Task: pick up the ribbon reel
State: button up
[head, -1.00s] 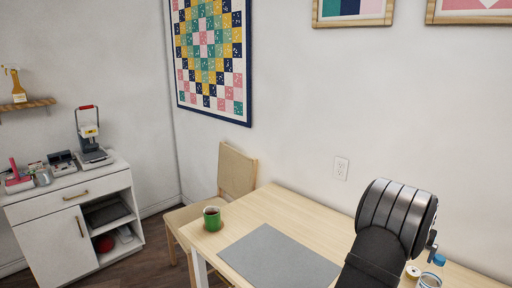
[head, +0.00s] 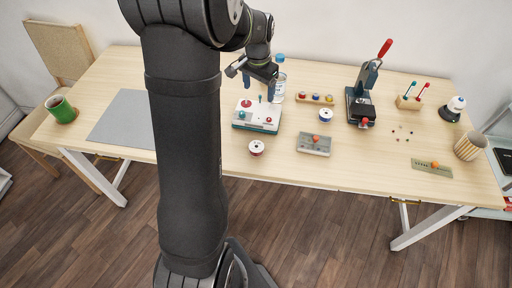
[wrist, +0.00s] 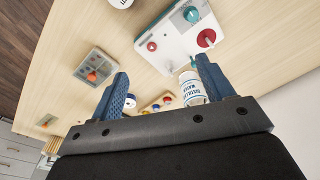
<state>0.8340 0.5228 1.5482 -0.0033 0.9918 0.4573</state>
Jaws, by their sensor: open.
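Two small reels stand on the wooden table in the head view. The other is white with a blue centre (head: 326,115), farther back to the right. I cannot tell which is the ribbon reel. In the wrist view the blue-centred reel (wrist: 130,101) shows beside the left finger, and a white rim (wrist: 121,3) is cut off at the top. My gripper (head: 259,86) is open and empty, above the back of the table; its blue fingers (wrist: 161,66) point at the table, apart from both reels.
A white device with red and teal knobs (head: 256,117) and a labelled bottle (wrist: 190,85) are close to my gripper. A grey box with an orange knob (head: 314,145), a spool rack (head: 315,99) and a lever press (head: 362,100) are to the right. A grey mat (head: 120,118) lies left.

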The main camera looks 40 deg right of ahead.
jog(key=m, duration=0.2)
send_over(257, 143)
jog(key=shift+g+y, duration=0.3)
jog(key=shift+y, duration=0.1)
jog(key=f, duration=1.2)
jog(key=shift+s+a, duration=0.25)
jog(key=shift+s+a+f, duration=0.1)
jog(key=shift+s+f, duration=0.05)
jog(key=shift+f, duration=1.25)
jog(key=shift+s+f, duration=0.1)
jog(key=shift+f, duration=1.25)
jog(key=c, duration=1)
jog(key=shift+c, duration=0.2)
jog(key=shift+r, duration=0.1)
